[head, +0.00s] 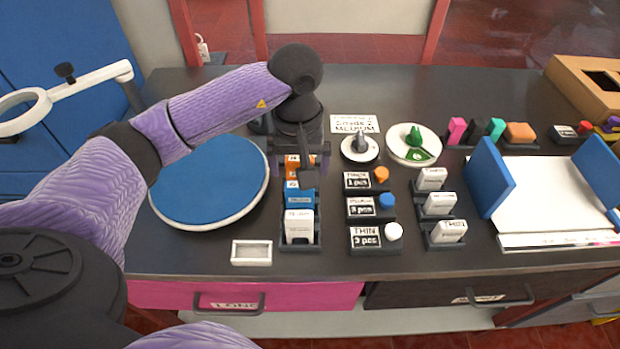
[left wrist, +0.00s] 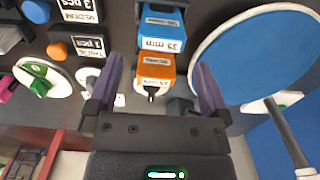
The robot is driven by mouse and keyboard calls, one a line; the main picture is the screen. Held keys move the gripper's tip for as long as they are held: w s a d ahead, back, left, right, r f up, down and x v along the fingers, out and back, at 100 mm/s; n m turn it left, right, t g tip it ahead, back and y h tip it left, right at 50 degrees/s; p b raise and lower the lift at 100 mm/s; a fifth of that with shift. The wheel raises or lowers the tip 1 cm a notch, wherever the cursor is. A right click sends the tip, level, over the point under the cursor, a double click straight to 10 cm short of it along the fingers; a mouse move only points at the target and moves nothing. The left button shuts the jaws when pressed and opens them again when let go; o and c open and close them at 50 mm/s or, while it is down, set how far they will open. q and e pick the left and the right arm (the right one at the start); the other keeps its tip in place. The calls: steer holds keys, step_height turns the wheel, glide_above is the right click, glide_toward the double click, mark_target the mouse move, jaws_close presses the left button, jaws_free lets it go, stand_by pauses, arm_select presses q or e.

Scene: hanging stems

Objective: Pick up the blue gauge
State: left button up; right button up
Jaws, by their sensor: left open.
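The blue gauge (head: 299,198) sits in a dark rack (head: 299,247) on the counter, between an orange gauge (head: 292,161) behind it and a white gauge (head: 299,227) in front. In the left wrist view the blue gauge (left wrist: 162,40) is beyond the orange gauge (left wrist: 155,68), with its label showing upside down. My left gripper (head: 299,165) is open above the rack's back part. In the left wrist view the left gripper (left wrist: 160,80) has its fingers apart on both sides of the orange gauge, with nothing held. My right gripper is not in view.
A round blue mat (head: 210,182) lies left of the rack. Labelled blocks with orange, blue and white knobs (head: 393,231) stand close on the right. A small white tray (head: 251,252) is at the front left. Dials (head: 413,145) stand behind. Clear counter lies near the front edge.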

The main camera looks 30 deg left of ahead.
mark_target(300, 200)
arm_select(q)
steer(key=f, duration=0.3)
steer(key=f+b, duration=0.1)
steer(key=f, duration=0.2)
steer(key=shift+s+f, duration=0.2)
steer(key=shift+f, duration=0.2)
steer(key=c, duration=1)
